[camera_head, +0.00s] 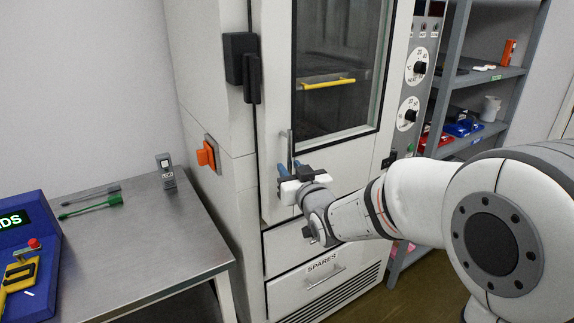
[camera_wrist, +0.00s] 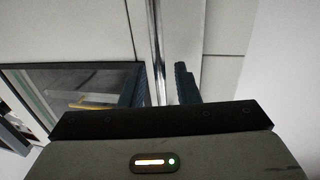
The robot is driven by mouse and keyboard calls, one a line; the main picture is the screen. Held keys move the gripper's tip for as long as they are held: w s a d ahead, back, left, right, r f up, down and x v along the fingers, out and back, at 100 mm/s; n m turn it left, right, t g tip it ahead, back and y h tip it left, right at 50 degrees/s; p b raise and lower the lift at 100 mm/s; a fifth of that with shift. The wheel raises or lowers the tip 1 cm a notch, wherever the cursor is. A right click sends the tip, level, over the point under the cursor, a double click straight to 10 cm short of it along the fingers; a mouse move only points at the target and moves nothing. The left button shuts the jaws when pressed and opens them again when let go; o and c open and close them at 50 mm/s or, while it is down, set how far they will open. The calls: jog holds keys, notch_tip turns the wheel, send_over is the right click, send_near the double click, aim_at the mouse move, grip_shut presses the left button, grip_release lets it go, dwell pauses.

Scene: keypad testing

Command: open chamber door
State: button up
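The chamber door (camera_head: 276,110) is white with a dark window (camera_head: 334,60) and appears shut against the cabinet. Its handle (camera_head: 290,146) is a slim vertical metal bar low on the door's left side. My gripper (camera_head: 291,171) is at the lower part of this handle. In the wrist view, the handle (camera_wrist: 157,50) runs between the two dark fingers of my gripper (camera_wrist: 158,84), which stand apart with a gap on each side of the bar. The window (camera_wrist: 75,80) shows at the left there. Contact with the bar cannot be told.
A black latch-like block (camera_head: 241,58) and an orange switch (camera_head: 208,155) are on the cabinet's left. A drawer marked SPARES (camera_head: 322,265) is below the door. A metal table (camera_head: 150,232) stands at left; shelves (camera_head: 468,78) stand at right.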

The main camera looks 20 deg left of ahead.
jog(key=shift+w+a, duration=0.45)
jog(key=shift+w, duration=0.1)
grip_shut()
